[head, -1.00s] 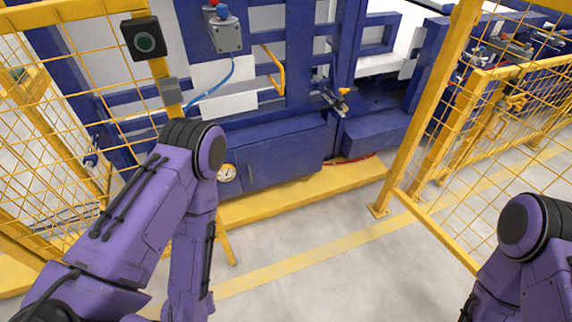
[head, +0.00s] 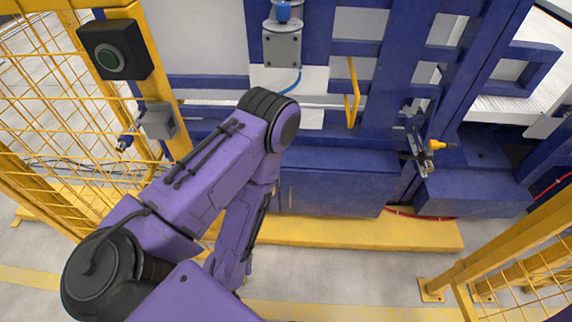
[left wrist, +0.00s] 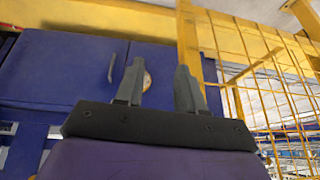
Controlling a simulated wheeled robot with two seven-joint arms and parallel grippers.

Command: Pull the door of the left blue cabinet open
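The left blue cabinet (head: 340,188) is low and closed, at the foot of the blue machine in the head view. My purple left arm covers its left end. In the left wrist view its blue front (left wrist: 55,70) fills the left side, with a thin grey door handle (left wrist: 111,68). My left gripper (left wrist: 160,66) is open and empty, its two dark fingers apart. It appears to the right of the handle and does not hold it. A round gauge (left wrist: 147,79) shows partly behind one finger. My right gripper is not in view.
A yellow base strip (head: 350,232) runs below the cabinet. A yellow mesh fence (head: 55,110) and a post with a green-button box (head: 114,52) stand at left. Another yellow fence (head: 500,262) is at lower right. A second blue box (head: 475,192) stands right of the cabinet.

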